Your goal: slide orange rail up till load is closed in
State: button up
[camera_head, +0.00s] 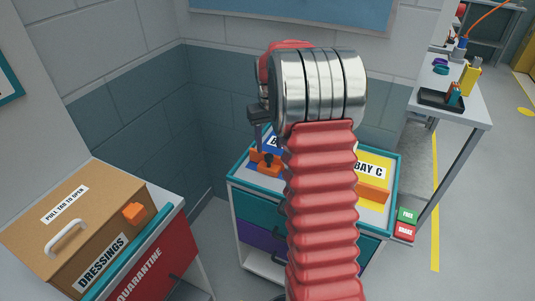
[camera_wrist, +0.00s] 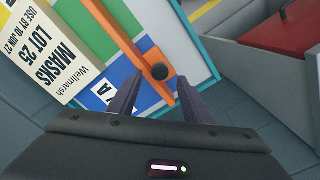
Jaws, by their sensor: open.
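The orange rail (camera_wrist: 149,52) with a round black knob lies across the cart top in the wrist view. An orange part (camera_head: 265,160) shows below my gripper in the head view, and another lies in the yellow bay; my arm hides whether they join. My gripper (camera_wrist: 157,98) is open and empty, its dark fingertips to either side of the rail's line, near the knob. Contact cannot be told. In the head view my gripper (camera_head: 259,140) is partly hidden. A white and tan carton marked MASKS (camera_wrist: 52,50) lies left of the rail in the wrist view.
The teal-rimmed cart (camera_head: 236,183) has a blue bay and a yellow BAY C (camera_head: 378,166). Green and red pedals (camera_head: 405,224) are at its right. A DRESSINGS box (camera_head: 80,225) stands at left on a QUARANTINE cabinet (camera_head: 150,265). A workbench (camera_head: 455,110) is at right.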

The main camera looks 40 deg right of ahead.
aim_at(269, 156)
jog(key=shift+f, duration=2.3)
jog(key=shift+c, duration=0.6)
grip_shut()
